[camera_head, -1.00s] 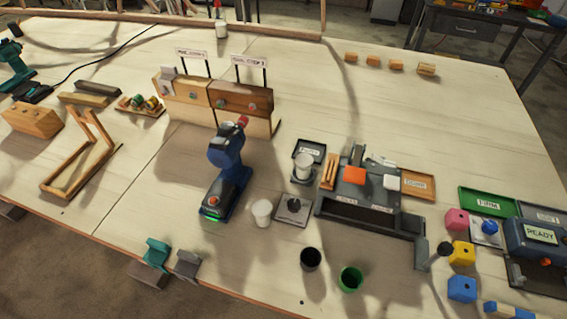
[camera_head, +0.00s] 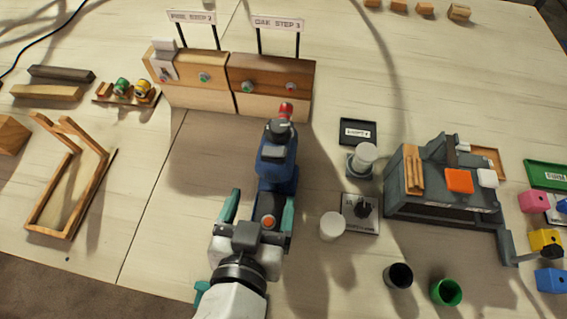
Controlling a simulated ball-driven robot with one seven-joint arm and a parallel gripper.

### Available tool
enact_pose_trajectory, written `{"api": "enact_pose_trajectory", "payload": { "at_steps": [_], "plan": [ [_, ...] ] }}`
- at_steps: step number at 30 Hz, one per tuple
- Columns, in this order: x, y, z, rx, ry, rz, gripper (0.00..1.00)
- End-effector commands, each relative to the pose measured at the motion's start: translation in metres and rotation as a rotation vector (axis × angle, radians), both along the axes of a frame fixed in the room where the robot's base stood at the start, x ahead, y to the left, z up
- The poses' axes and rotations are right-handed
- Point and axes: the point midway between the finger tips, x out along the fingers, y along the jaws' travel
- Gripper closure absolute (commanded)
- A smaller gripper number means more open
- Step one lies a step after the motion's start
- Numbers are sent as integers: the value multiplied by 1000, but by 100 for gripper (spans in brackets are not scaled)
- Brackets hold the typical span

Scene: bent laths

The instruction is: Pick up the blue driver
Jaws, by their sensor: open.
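The blue driver (camera_head: 277,160) stands upright on its dark dock (camera_head: 268,206), a red tip at its top end pointing toward the wooden blocks. My gripper (camera_head: 260,207) reaches in from the bottom with its teal fingers apart, one on the left and one on the right of the driver's lower end and dock. The fingers look spread wide. Whether either touches the driver or dock, and how high they are, I cannot tell. My gripper's body hides the near end of the dock.
Two wooden blocks with labelled signs (camera_head: 270,85) stand just behind the driver. A white cup (camera_head: 332,226) and a grey plate (camera_head: 360,228) with a dark knob lie close on the right. A wooden frame (camera_head: 90,185) lies on the left. Black (camera_head: 398,276) and green (camera_head: 446,292) cups stand at front right.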

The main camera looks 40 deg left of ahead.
Motion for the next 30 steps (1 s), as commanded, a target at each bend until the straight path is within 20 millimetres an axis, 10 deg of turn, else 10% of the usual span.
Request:
{"api": "enact_pose_trajectory", "payload": {
  "at_steps": [30],
  "plan": [
    [74,37,-45,-2,3,-2,16]
  ]
}}
